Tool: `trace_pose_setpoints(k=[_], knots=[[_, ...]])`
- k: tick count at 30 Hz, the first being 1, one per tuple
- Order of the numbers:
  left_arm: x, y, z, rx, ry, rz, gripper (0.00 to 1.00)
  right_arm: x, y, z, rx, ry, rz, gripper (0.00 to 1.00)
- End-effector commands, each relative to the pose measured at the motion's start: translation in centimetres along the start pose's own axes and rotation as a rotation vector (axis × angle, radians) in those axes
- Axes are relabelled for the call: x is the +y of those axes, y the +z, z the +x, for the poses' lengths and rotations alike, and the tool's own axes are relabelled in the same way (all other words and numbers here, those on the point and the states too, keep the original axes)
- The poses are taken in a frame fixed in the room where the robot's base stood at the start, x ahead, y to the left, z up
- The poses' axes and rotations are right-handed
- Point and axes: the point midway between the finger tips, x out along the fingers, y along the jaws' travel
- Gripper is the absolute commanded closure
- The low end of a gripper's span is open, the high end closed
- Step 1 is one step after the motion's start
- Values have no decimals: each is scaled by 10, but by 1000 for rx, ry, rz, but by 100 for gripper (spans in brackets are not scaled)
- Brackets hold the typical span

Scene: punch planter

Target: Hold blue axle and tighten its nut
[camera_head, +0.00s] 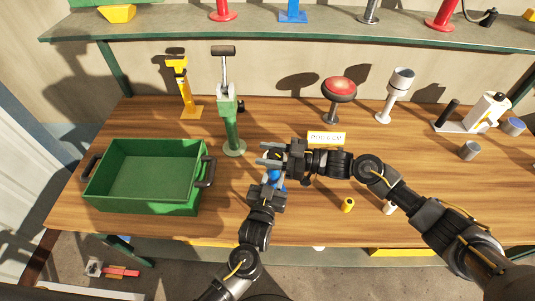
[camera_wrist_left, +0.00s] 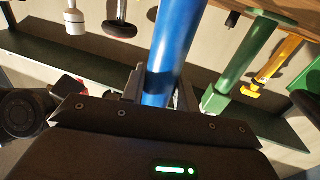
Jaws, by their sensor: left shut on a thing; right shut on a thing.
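The blue axle (camera_head: 278,179) stands near the front of the bench, partly covered by my two grippers. In the left wrist view it is a thick blue cylinder (camera_wrist_left: 174,48) between the fingers. My left gripper (camera_head: 272,182) is shut on it from the front. My right gripper (camera_head: 268,155) comes in from the right, just above the left one, and is shut at the top end of the axle. The nut is mostly hidden between the right fingers, so its seating on the axle cannot be told.
A green crate (camera_head: 201,192) stands close on the left. Behind are a green lever press (camera_head: 232,130), a yellow stand (camera_head: 183,85), a red-topped stool-like button (camera_head: 339,90) and a white-headed post (camera_head: 397,90). A small yellow cylinder (camera_head: 348,204) lies right of the grippers.

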Motion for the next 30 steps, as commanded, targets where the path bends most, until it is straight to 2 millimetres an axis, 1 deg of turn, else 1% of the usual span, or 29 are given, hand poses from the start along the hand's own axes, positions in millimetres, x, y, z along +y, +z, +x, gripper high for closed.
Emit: trace_pose_setpoints(k=[8,20,21,25,30], knots=[[1,0,0,0,3,0,100,0,0,0,-1,65,2,82],[2,0,0,1,3,-1,100,1,0,0,-1,71,3,82],[2,0,0,1,3,-1,100,1,0,0,-1,71,3,55],[2,0,0,1,3,-1,100,1,0,0,-1,72,2,38],[1,0,0,1,3,-1,100,1,0,0,-1,72,2,37]])
